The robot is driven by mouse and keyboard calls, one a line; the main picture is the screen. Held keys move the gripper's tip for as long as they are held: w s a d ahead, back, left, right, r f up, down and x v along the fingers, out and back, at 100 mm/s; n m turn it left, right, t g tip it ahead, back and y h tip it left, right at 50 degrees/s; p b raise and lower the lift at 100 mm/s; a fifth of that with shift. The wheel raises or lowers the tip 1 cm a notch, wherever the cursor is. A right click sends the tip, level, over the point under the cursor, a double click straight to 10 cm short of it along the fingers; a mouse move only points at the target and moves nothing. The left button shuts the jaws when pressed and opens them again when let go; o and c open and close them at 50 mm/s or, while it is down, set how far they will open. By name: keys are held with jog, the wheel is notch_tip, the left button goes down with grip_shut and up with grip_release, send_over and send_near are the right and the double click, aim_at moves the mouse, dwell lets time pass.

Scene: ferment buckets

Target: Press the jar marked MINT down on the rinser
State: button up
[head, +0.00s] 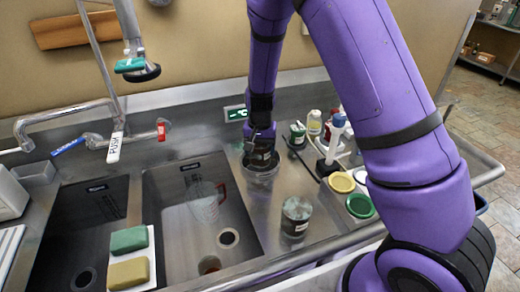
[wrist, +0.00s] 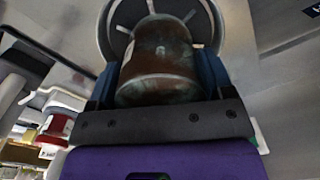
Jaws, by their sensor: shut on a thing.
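My gripper (head: 260,137) is shut on a dark jar (head: 261,152) at the back of the counter, right of the sinks. In the wrist view the jar (wrist: 158,62) lies between the two blue fingers of my gripper (wrist: 160,78). The rinser (head: 262,170) is a round metal fitting under the jar; its spokes and dark ring (wrist: 208,22) show around the jar's far end. The jar is over the rinser and looks close to it or touching; I cannot tell if it is pressed down. No marking on the held jar is readable.
Another jar (head: 296,216) with a label stands on the counter in front. A green-topped jar (head: 297,134), bottles (head: 314,122) and coloured lids (head: 341,182) are to the right. The sink (head: 205,215) holds a clear pitcher (head: 206,203). Sponges (head: 129,240) lie left.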

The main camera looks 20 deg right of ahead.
jog(key=shift+r, duration=4)
jog(key=shift+w+d, duration=0.1)
